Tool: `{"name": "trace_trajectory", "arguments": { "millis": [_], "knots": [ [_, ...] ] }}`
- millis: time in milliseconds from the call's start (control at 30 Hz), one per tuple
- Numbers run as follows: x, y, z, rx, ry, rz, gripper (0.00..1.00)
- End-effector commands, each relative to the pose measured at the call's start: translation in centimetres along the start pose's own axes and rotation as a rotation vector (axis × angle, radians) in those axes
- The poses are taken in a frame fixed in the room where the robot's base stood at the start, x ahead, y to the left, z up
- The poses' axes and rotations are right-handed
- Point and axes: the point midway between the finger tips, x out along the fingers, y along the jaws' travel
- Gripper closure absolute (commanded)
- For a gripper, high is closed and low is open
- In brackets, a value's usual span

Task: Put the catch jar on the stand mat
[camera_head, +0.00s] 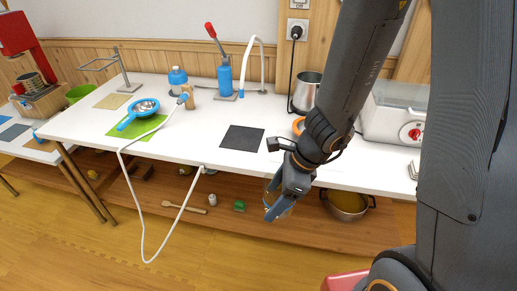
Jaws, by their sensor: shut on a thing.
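My gripper (277,206) hangs in front of the white table's front edge, below the tabletop level in the picture. It is shut on a small bluish, glassy thing (271,190), mostly hidden by the fingers; it looks like the catch jar. A tan mat (113,101) lies bare at the back left of the table, below the ring of a metal stand (124,72); it appears to be the stand mat. A black mat (242,138) lies bare near the table's middle, up and left of my gripper.
A blue strainer (144,106) lies on a green mat (139,128). A white hose (143,215) droops over the table's front edge. A blue bottle (177,79) and a red-handled blue pump (224,75) stand behind. A metal jug (307,92) stands beyond my arm.

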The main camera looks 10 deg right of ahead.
Motion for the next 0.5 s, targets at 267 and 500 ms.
{"name": "trace_trajectory", "arguments": {
  "millis": [267,500],
  "knots": [
    [0.0,-0.5,0.5,-0.028,-0.001,0.01,0.59],
    [-0.1,-3.7,2.7,-0.209,0.0,0.083,0.59]
  ]
}}
